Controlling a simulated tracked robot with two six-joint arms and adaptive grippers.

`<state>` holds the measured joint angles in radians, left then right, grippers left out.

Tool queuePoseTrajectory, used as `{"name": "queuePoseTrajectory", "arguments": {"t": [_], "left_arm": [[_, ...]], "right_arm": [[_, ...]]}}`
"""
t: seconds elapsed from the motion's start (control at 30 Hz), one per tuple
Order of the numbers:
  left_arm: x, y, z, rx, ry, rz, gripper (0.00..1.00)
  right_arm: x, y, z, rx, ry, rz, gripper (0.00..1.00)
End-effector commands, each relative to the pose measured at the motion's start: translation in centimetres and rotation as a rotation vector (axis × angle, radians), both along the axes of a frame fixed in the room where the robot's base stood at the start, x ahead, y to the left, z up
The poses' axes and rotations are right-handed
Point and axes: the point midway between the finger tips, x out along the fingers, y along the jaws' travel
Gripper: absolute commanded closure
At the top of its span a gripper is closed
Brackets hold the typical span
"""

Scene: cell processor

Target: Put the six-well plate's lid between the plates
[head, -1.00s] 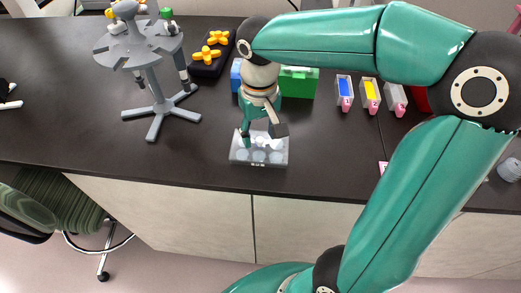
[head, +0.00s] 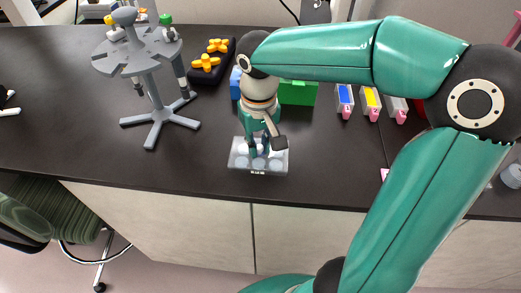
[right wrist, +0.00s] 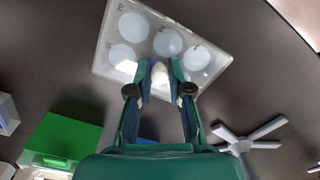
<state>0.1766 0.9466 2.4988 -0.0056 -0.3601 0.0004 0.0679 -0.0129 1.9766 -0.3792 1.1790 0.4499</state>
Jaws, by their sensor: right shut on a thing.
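The clear six-well plate (head: 238,160) lies on the dark bench near its front edge, with pale round wells. In the right wrist view the plate (right wrist: 112,52) shows at the top, tilted in the picture. Its transparent lid is hard to tell from the plate. My right gripper (head: 259,150) points down over the plate's middle. In the right wrist view its fingers (right wrist: 159,68) are closed on a small white knob (right wrist: 158,75), which looks like the lid's handle. I cannot tell any gap between lid and plate. My left gripper is not in view.
A grey pipette stand (head: 158,85) stands to the left. Behind the plate are a green box (head: 298,92) and a dark rack with yellow pieces (head: 207,63). Several small coloured-label containers (head: 345,98) stand to the right. The bench between stand and plate is clear.

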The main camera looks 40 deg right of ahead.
Motion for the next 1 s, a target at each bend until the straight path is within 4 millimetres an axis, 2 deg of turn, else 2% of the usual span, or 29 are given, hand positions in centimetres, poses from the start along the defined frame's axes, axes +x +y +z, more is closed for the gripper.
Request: {"name": "queuePoseTrajectory", "arguments": {"t": [0.57,0.83,1.0], "left_arm": [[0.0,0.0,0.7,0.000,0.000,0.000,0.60],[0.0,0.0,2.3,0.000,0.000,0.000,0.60],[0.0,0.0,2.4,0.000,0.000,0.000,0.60]], "right_arm": [[0.0,0.0,0.8,0.000,0.001,0.000,1.00],[0.0,0.0,2.5,0.000,0.000,0.000,1.00],[0.0,0.0,2.7,0.000,0.001,0.000,1.00]]}}
